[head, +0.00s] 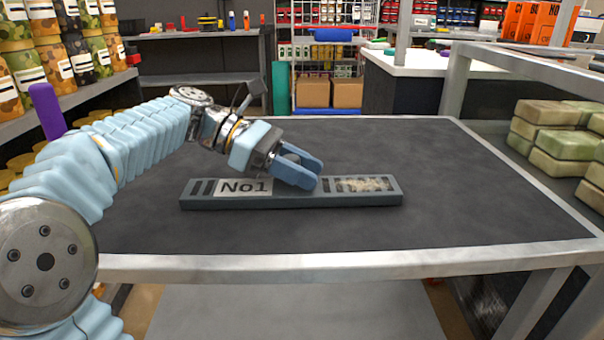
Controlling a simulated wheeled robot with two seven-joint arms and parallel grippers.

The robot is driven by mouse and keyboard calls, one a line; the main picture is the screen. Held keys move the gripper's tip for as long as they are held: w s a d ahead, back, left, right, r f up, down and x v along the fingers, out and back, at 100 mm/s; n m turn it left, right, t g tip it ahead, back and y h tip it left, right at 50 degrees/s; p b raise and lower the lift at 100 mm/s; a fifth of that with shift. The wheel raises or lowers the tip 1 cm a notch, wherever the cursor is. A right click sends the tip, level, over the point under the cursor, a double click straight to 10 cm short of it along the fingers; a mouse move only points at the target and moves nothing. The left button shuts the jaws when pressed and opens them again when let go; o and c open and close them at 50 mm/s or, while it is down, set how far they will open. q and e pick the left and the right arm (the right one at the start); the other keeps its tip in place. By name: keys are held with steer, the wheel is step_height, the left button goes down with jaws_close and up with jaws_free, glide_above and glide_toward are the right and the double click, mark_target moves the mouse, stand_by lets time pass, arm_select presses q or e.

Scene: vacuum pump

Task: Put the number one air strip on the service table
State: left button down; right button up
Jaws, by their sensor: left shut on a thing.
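The number one air strip (243,187) is a long grey-blue bar with a white "No1" label and slotted ends. It lies lengthwise across the middle of the dark-topped service table (450,200), and appears to rest on the top. My left gripper (305,182) reaches down from the upper left and is shut on the strip near its middle, just right of the label. Its fingers hide that part of the strip. My right gripper does not show.
The table has a pale metal rim (330,262), and its top is clear around the strip. Shelves with camouflage-patterned cans (60,60) stand at the left. Green blocks (560,130) are stacked at the right beside a metal rail (540,63). A white counter (430,64) stands behind.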

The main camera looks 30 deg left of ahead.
arm_select(q)
steer(key=c, duration=0.7)
jaws_free()
steer(key=shift+f, duration=0.15)
steer(key=shift+c, duration=0.2)
steer(key=shift+a+r, duration=0.1)
steer(key=shift+r, duration=0.1)
steer(key=p+v, duration=0.2)
steer(key=v, duration=0.9)
steer(key=shift+s+a+p, duration=0.25)
steer(key=shift+a+p, duration=0.1)
steer(key=shift+p, duration=0.05)
